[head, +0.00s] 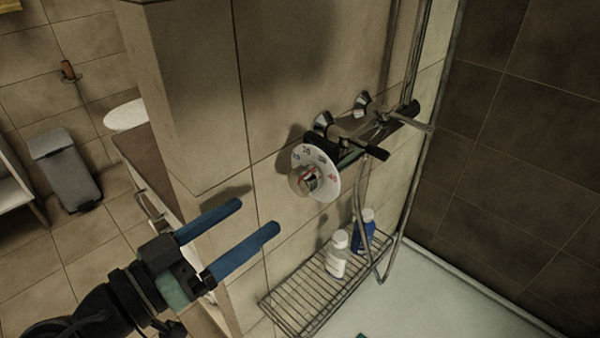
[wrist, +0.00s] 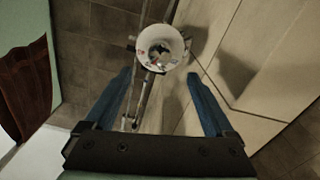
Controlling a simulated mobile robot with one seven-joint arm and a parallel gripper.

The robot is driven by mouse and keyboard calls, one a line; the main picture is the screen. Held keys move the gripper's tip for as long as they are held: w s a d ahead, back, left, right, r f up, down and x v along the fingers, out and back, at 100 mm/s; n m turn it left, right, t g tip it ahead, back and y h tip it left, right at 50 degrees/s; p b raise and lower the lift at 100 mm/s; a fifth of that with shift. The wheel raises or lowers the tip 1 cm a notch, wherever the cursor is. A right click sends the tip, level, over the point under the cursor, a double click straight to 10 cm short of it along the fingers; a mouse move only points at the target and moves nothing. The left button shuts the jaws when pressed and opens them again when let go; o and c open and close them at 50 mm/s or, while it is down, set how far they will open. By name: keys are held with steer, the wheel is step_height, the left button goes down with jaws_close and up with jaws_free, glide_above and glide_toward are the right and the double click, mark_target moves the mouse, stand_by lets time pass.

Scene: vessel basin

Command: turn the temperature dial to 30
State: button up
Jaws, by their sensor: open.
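The temperature dial (head: 315,172) is a round white disc with coloured numbers and a metal knob with a red mark at its centre. It sits at the near end of the shower mixer (head: 345,146) on the tiled wall. In the wrist view the dial (wrist: 160,48) is at the top middle, beyond the fingertips. My gripper (head: 255,220) has two blue fingers, open with nothing between them. It is left of and below the dial in the head view, apart from it. In the wrist view the fingers (wrist: 158,78) stand apart. The pointer's exact reading is too small to tell.
A wire rack (head: 310,290) below the dial holds a white bottle (head: 338,255) and a blue bottle (head: 364,230). A hose (head: 360,220) hangs beside them. The wall's edge (head: 198,190) is close to my gripper. A grey bin (head: 65,168) stands at far left.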

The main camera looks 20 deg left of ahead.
mark_target(297, 185)
steer(key=x, duration=1)
steer(key=shift+w+d+p, duration=0.1)
steer(key=shift+w+p, duration=0.2)
steer(key=shift+w, duration=0.05)
steer(key=c, duration=1.4)
